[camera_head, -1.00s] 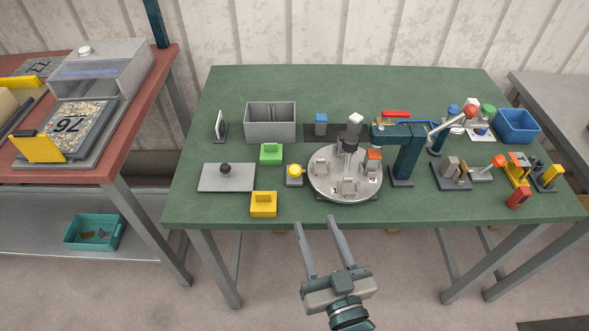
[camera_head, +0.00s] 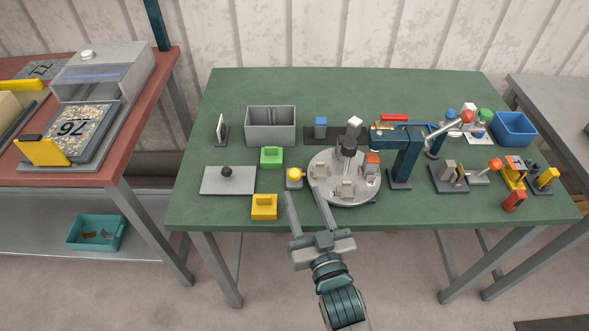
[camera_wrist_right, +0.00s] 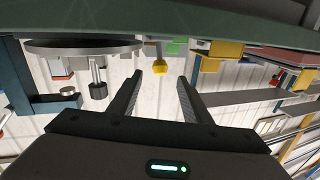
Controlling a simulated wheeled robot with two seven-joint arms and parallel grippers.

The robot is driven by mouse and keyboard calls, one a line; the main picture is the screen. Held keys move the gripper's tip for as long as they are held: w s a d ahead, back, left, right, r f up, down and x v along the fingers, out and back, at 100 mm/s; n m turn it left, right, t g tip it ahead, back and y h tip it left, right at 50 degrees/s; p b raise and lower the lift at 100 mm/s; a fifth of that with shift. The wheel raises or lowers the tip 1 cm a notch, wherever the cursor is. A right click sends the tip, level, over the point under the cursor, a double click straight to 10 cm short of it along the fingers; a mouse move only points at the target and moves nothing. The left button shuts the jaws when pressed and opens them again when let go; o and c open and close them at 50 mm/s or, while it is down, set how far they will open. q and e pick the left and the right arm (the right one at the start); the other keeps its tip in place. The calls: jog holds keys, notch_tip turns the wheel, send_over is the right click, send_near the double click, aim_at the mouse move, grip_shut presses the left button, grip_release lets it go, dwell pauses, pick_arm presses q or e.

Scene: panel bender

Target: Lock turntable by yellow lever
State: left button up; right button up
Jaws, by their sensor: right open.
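The round grey turntable (camera_head: 326,166) stands on the green table and carries several small grey fixtures. The yellow lever (camera_head: 296,174) is a yellow round knob on a small grey base just left of the turntable. My right gripper (camera_head: 302,190) is open and empty at the table's front side, its fingers pointing toward the lever and the turntable's front left edge. In the right wrist view, the yellow knob (camera_wrist_right: 160,66) shows beyond and between the open fingers (camera_wrist_right: 160,80), apart from them. The turntable (camera_wrist_right: 84,47) also shows there at upper left. My left gripper is not in view.
A yellow block (camera_head: 264,207) and a green block (camera_head: 271,157) sit left of the lever. A grey plate with a black knob (camera_head: 228,181) lies further left. A dark teal press arm (camera_head: 406,155) stands at the turntable's right. A grey bin (camera_head: 270,126) is behind.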

aim_at(297, 179)
jog(key=p+x, duration=0.1)
jog(key=x, duration=0.6)
jog(key=shift+w+a, duration=0.2)
jog(key=shift+w, duration=0.55)
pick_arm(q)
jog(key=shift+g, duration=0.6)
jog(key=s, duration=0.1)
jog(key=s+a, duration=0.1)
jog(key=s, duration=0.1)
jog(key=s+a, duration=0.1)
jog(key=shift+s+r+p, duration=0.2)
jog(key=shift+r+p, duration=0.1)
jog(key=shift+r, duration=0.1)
pick_arm(e)
grip_shut()
